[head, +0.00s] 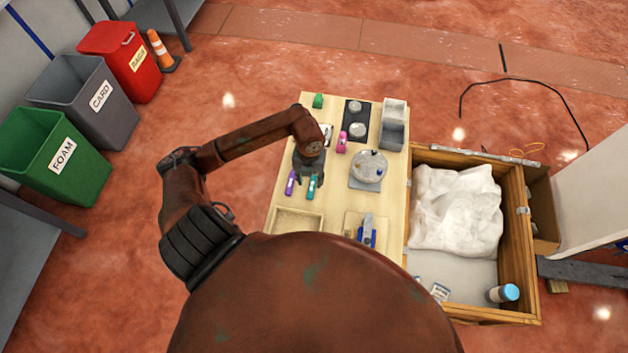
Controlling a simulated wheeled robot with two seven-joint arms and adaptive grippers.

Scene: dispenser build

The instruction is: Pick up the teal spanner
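The teal spanner (312,187) stands out as a small teal piece on the wooden table (285,207), left of the table's middle. My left gripper (308,178) reaches down over the table right at the teal spanner, and its dark body hides part of the area behind it. At this size I cannot tell whether its fingers are apart or closed, or whether they touch the spanner. A purple spanner-like piece (291,183) lies just left of the gripper. My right gripper is not in view.
A pink piece (342,143), a round grey dispenser-like part (368,166) and grey bins (392,135) sit farther back or right. A shallow tray (297,221) and a blue-and-grey tool (366,232) are at the near side. A wooden crate (530,255) adjoins the table's right.

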